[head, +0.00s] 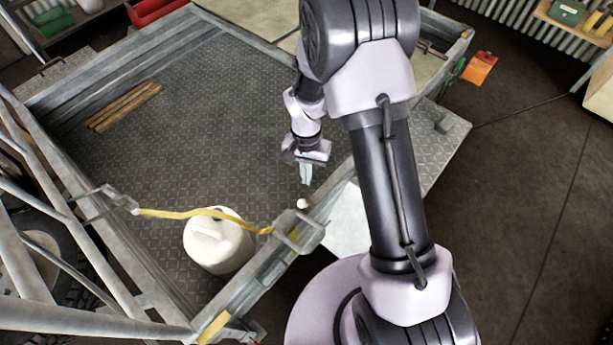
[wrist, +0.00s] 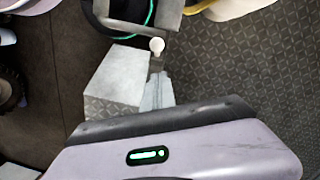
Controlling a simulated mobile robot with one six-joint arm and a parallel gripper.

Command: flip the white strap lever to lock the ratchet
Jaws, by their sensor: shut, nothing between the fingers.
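The white knob of the strap lever (head: 302,203) sticks up at the metal ratchet (head: 298,232) on the trailer's side rail. A yellow strap (head: 185,213) runs from the ratchet across a white container (head: 217,250) to the opposite side. My gripper (head: 305,178) is shut and empty, pointing down just beyond the knob in the head view. In the wrist view the fingers (wrist: 158,92) show below the white knob (wrist: 157,45), with the grey ratchet frame (wrist: 135,27) above it. The fingers appear close to the lever; I cannot tell whether they touch it.
The trailer bed (head: 190,135) is mostly clear, with wooden strips (head: 125,107) lying at the far left. The metal side rail (head: 238,297) borders the bed. An orange can (head: 479,67) stands on the dark floor at the right.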

